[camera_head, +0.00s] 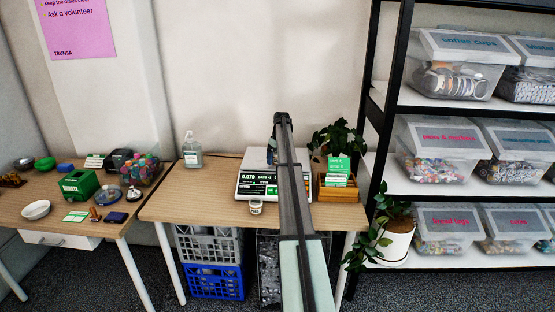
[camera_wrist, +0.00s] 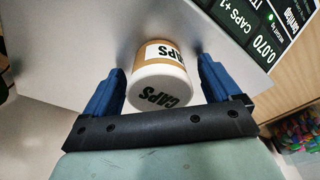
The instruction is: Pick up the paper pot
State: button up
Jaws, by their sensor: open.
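The paper pot (camera_wrist: 158,82) is a small white and brown cup with CAPS on its top and side. In the wrist view it sits between my open gripper's (camera_wrist: 160,88) two blue fingers, on a pale surface that looks like the scale's platform. A gap shows on each side, and I cannot tell if either finger touches it. In the head view my gripper (camera_head: 271,154) is over the back of the scale (camera_head: 246,197).
The scale's display (camera_wrist: 275,30) reads 0.070. A small pale tub (camera_head: 255,207) stands in front of the scale. A sanitiser bottle (camera_head: 192,150) is to the left, and a wooden card box (camera_head: 340,188) and plant (camera_head: 338,138) are to the right. The table's left front is clear.

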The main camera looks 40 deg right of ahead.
jog(key=shift+c, duration=0.3)
jog(key=c, duration=1.2)
jog(key=shift+o, duration=0.2)
jog(key=shift+r, duration=0.1)
